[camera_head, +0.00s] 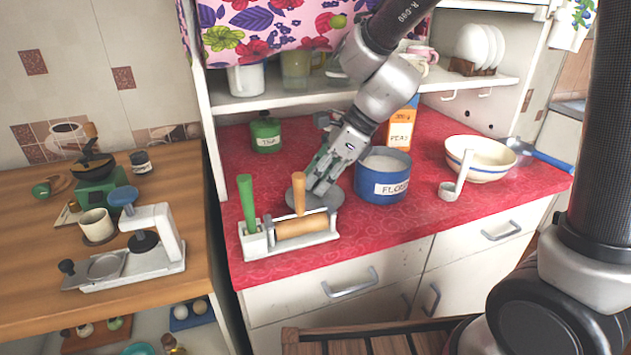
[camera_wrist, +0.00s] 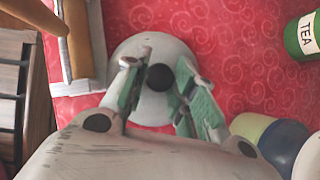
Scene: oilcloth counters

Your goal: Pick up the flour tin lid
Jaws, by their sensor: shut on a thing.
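The flour tin lid is a round grey disc (camera_head: 333,198) with a dark knob, just left of the flour tin on the red counter. My gripper (camera_head: 317,187) points down over the lid and is shut on the knob; the fingers also show in the wrist view (camera_wrist: 160,72). I cannot tell whether the lid is touching the counter. The blue flour tin (camera_head: 382,188) stands open with white flour inside.
A rolling pin (camera_head: 302,227) in a white stand with green and wooden handles is close in front of the lid. A green tea tin (camera_head: 266,135) stands behind. A bowl (camera_head: 481,165) and ladle (camera_head: 449,190) are to the right, and an orange box (camera_head: 401,128) behind the tin.

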